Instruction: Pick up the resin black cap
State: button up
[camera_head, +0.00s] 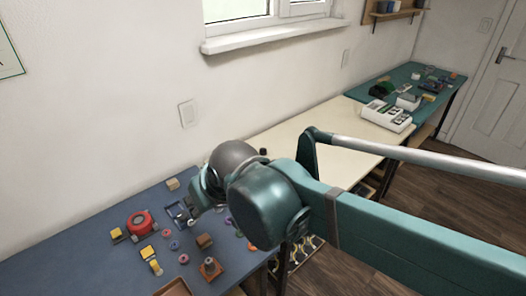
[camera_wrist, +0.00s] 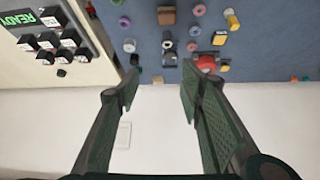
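My gripper (camera_wrist: 159,80) is open and empty in the wrist view, its two fingers wide apart. A small dark piece (camera_wrist: 134,60), possibly the resin black cap, is just beyond the left fingertip, near the border of the blue and cream tables. In the head view a small black piece (camera_head: 263,151) stands on the cream table near the wall, just behind my arm; it may be the same thing. Neither view shows its shape clearly. In the head view my wrist hides most of the gripper.
The blue table (camera_head: 75,245) holds a red round device (camera_head: 140,222), yellow blocks, rings and brown blocks. The wall is close behind the tables.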

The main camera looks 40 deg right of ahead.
jog(key=w+d+r+m+g+h+p, duration=0.1)
jog(key=w+d+r+m+p, duration=0.2)
jog(key=w+d, duration=0.8)
jog(key=m+g+h+p, duration=0.35)
jog(key=m+p, duration=0.25)
jog(key=m, duration=0.2)
send_over(263, 151)
jog(key=a, duration=0.2)
notch_tip(263, 151, down, 19)
jog(key=shift+s+r+y, duration=0.2)
jog(key=shift+s+y, duration=0.1)
jog(key=shift+y, duration=0.15)
jog(key=shift+f, duration=0.1)
jog(key=shift+b+x, duration=0.4)
jog(key=shift+x, duration=0.8)
